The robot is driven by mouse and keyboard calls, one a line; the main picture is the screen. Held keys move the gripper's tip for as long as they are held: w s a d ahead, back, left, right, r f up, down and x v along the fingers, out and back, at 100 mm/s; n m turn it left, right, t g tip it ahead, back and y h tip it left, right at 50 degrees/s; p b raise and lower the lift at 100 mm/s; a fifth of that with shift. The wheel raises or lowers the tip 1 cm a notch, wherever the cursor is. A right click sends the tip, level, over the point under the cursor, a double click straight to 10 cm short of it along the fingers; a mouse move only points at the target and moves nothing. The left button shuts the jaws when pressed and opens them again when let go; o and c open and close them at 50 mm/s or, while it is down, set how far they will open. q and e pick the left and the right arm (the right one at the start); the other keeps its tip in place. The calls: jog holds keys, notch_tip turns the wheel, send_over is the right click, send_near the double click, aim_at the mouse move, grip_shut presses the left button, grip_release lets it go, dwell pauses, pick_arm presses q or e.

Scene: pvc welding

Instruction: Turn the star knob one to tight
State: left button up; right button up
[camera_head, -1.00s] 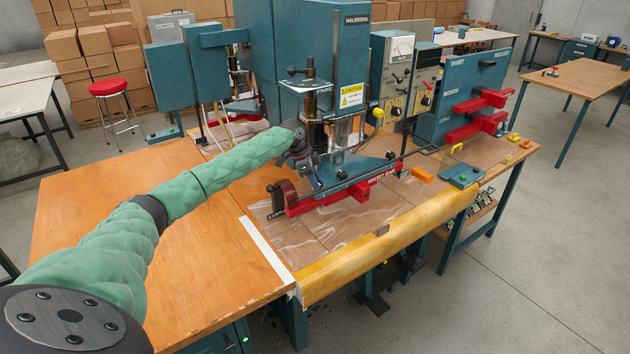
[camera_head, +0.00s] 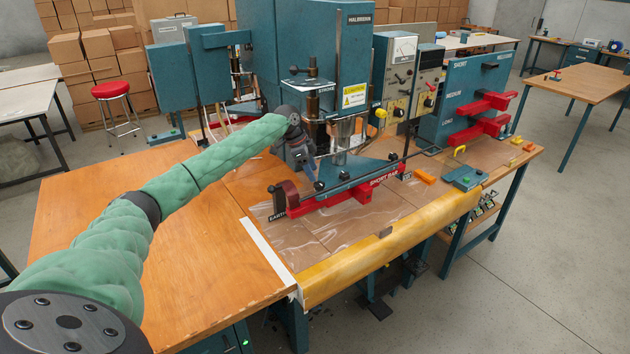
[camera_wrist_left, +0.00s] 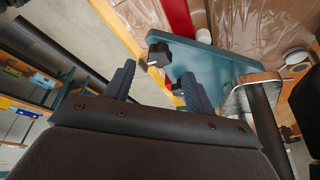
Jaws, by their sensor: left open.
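A black star knob (camera_wrist_left: 158,54) sits on the teal plate (camera_wrist_left: 215,62) in the left wrist view, beyond and between my fingertips. Part of a second dark knob shows beside my right-hand finger in that view. In the head view a star knob (camera_head: 319,186) is at the near end of the teal plate (camera_head: 352,172), above the red short bar (camera_head: 335,200). My left gripper (camera_head: 308,168) is close to the plate's near end, just above and left of that knob. Its fingers (camera_wrist_left: 158,85) are open, with nothing between them. My right gripper is out of view.
The teal welding press (camera_head: 295,50) stands right behind my left gripper. A long dark rod (camera_head: 365,172) runs past the plate. The wooden table top (camera_head: 150,230) on the left is clear. A yellow rounded edge (camera_head: 390,245) borders the front.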

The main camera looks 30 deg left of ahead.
pick_arm(q)
jog(key=shift+b+v, duration=0.4)
jog(key=shift+v, duration=1.1)
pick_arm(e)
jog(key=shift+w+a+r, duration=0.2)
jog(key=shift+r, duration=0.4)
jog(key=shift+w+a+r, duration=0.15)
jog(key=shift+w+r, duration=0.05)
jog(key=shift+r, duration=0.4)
pick_arm(q)
jog(key=shift+f, duration=0.1)
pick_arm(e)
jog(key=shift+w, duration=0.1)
